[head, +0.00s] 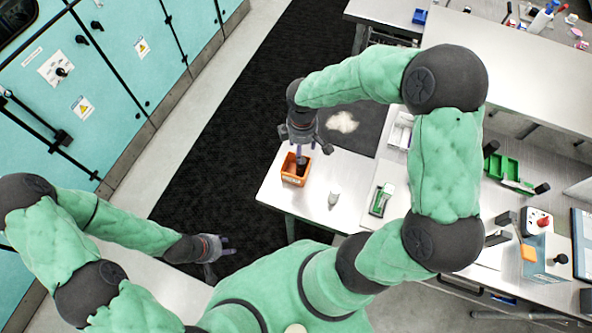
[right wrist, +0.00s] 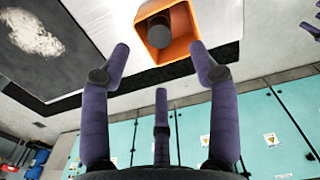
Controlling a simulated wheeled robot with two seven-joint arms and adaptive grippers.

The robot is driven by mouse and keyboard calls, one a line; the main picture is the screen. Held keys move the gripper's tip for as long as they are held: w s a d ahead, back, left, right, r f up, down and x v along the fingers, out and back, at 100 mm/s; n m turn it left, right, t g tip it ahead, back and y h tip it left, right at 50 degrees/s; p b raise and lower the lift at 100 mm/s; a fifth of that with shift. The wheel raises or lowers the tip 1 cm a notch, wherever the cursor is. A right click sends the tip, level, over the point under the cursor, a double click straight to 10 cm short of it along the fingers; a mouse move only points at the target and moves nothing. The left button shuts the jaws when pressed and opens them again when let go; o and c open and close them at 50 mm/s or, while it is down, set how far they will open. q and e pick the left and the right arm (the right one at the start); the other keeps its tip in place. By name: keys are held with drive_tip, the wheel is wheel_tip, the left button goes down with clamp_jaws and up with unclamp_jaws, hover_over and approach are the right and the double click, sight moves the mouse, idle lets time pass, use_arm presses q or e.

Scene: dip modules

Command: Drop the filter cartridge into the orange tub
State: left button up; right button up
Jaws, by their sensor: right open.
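The orange tub (head: 288,180) stands near the left corner of the white table. It also shows at the top of the right wrist view (right wrist: 183,17). A dark grey cylinder, apparently the filter cartridge (right wrist: 159,32), sits inside the tub and is apart from my fingers. My right gripper (head: 305,152) is over the tub; in the right wrist view its purple fingers (right wrist: 160,62) are spread and empty. My left gripper (head: 226,246) is away from the table at the lower left, with its fingers apart and nothing visible between them.
A small whitish object (head: 334,199) lies right of the tub. A green and white item (head: 381,199) and a green bin (head: 502,167) are further right. A dark mat with a pale patch (head: 342,122) lies behind. Teal cabinets (head: 120,60) line the left.

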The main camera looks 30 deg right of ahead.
wheel_tip(320, 180, up, 6)
drive_tip(key=shift+f, duration=0.1)
idle(0.6)
